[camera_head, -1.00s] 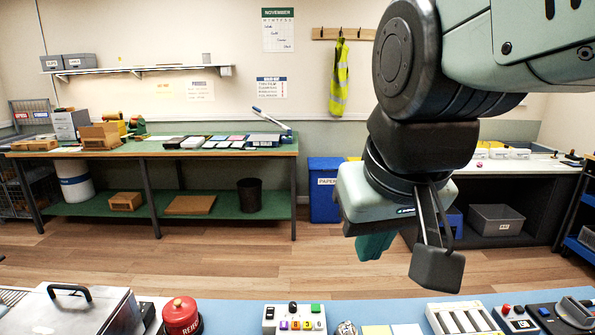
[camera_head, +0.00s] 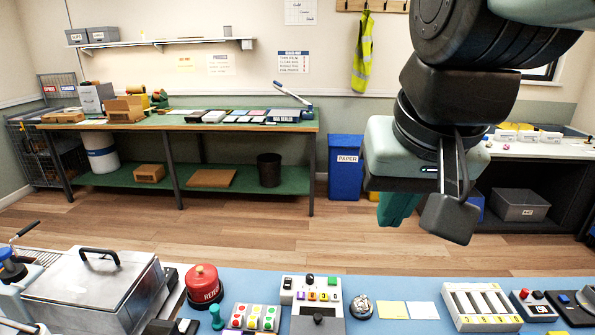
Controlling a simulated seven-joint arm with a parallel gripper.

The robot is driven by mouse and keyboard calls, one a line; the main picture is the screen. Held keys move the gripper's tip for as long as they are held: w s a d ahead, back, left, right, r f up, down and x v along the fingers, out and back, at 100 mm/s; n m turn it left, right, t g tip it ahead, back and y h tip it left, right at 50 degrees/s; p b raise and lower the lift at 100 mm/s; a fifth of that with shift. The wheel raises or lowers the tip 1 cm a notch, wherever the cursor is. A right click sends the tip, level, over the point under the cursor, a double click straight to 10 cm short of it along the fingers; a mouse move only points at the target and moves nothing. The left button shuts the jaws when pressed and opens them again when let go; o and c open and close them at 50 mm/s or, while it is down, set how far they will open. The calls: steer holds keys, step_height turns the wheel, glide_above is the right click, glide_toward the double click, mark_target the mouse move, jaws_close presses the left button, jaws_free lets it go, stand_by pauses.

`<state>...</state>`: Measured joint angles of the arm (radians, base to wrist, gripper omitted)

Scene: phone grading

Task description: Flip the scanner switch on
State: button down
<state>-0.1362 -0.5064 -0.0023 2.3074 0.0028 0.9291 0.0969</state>
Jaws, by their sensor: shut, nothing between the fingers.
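No part in view is clearly marked as the scanner switch. A dark box with a red button (camera_head: 533,305) and a black unit with a blue button (camera_head: 574,308) stand at the right end of the blue bench. A pale control box (camera_head: 311,297) with coloured buttons and a dark knob stands at the bench's middle. I cannot tell which of these bears the switch. My gripper (camera_head: 396,210) has teal fingers pointing down, shut and empty. It is in the air above and behind the bench, apart from everything.
On the blue bench (camera_head: 240,287) stand a metal lidded case (camera_head: 92,290), a red domed button (camera_head: 203,284), a panel of coloured buttons (camera_head: 256,317), a bell (camera_head: 361,307), yellow notes (camera_head: 392,310) and a slotted white tray (camera_head: 481,305).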

steer(key=w+a+f+g, duration=0.2)
steer(key=w+a+f, duration=0.2)
steer(key=w+a, duration=0.5)
steer(key=w+a+f+g, duration=0.2)
steer(key=w+a+f, duration=0.1)
steer(key=w+a, duration=0.6)
steer(key=g, duration=0.2)
glide_above(182, 329)
steer(key=w, duration=0.3)
step_height(182, 329, down, 23)
steer(key=shift+s+h, duration=0.2)
steer(key=shift+h, duration=0.1)
steer(key=shift+a, duration=0.1)
steer(key=f, duration=0.4)
steer(key=s+f, duration=0.1)
steer(key=f, duration=0.4)
steer(key=s+f, duration=0.1)
steer(key=f, duration=0.3)
steer(key=shift+f, duration=0.35)
